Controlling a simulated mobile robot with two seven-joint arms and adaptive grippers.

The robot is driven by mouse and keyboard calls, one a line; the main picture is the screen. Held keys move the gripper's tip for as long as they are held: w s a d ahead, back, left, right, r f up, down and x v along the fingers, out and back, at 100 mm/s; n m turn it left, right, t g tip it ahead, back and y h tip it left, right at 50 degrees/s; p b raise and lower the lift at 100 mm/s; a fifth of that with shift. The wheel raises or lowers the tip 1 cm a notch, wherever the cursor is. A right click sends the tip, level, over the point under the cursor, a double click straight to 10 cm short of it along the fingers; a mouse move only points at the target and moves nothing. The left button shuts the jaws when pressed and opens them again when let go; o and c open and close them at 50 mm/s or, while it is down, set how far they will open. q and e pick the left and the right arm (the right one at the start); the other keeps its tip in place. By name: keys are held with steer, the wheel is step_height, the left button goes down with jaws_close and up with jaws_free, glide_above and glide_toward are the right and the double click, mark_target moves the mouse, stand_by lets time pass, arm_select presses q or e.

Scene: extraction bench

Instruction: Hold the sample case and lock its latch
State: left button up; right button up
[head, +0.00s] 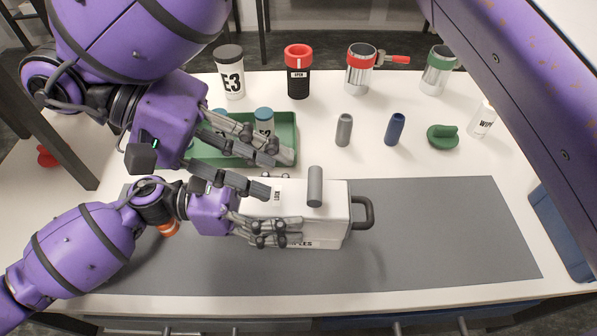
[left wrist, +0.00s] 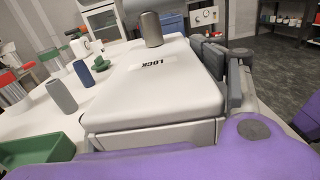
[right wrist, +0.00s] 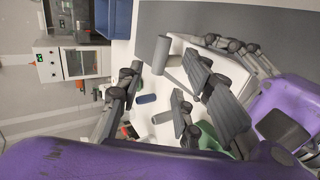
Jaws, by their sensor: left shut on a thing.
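The white sample case (head: 332,226) lies on the grey mat, with a dark handle (head: 362,212) at its right end. Its lid bears a LOCK label (left wrist: 152,64) and a grey cylindrical latch knob (head: 315,187), which also shows in the right wrist view (right wrist: 161,52). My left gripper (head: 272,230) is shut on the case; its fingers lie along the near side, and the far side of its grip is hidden. My right gripper (head: 268,172) is open and empty, its fingers spread over the case's far left part, left of the knob.
A green tray (head: 205,160) with blue-capped jars stands behind the case, close to my right gripper. Grey (head: 344,130) and blue (head: 395,129) cylinders and a green stopper (head: 443,137) stand beyond. Several canisters line the back. The mat (head: 455,235) right of the case is clear.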

mark_target(309, 182)
steer(key=x, duration=0.5)
steer(key=shift+d+f, duration=0.2)
steer(key=shift+d, duration=0.1)
jaws_close()
